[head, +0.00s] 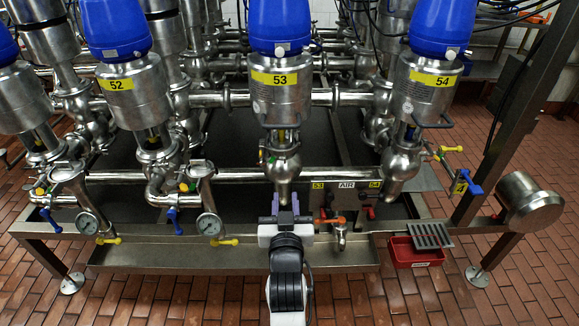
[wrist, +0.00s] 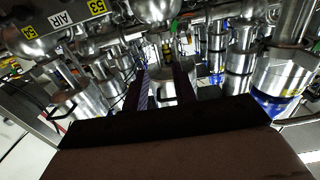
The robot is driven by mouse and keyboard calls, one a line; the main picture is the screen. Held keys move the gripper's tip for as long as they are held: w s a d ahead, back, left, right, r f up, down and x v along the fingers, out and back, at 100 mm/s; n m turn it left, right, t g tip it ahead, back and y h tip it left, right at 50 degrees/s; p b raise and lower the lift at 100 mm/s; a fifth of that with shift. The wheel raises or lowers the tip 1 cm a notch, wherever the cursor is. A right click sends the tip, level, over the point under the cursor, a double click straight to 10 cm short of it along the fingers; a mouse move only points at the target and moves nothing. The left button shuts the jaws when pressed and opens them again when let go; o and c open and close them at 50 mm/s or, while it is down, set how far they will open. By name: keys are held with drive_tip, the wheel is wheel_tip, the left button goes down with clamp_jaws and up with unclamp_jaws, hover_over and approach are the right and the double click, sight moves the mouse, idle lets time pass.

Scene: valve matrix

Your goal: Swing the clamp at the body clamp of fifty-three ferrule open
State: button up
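Valve fifty-three is a steel cylinder with a yellow "53" label (head: 274,79) and a blue top (head: 279,27), at the middle of the head view. A dark loop handle (head: 279,125) sits at its lower body, apparently on the body clamp, and looks closed around it. Its steel ferrule end (head: 283,190) points down below. My gripper (head: 285,203) is below and in front of that end, fingers pointing up and apart, with nothing seen between them. In the wrist view, a steel cylinder with a loop handle (wrist: 168,100) shows beyond the parted fingers. Contact is not visible.
Valve fifty-two (head: 116,85) stands left and valve fifty-four (head: 433,79) right. An orange-handled tap (head: 333,221) is close right of my gripper, beneath the AIR plate (head: 346,185). Pressure gauges (head: 209,223) and a red tray (head: 413,252) flank it. The front brick floor is clear.

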sight(285, 161)
drive_tip(key=w+p, duration=0.2)
drive_tip(key=w, duration=1.1)
drive_tip(key=shift+w, duration=0.35)
clamp_jaws()
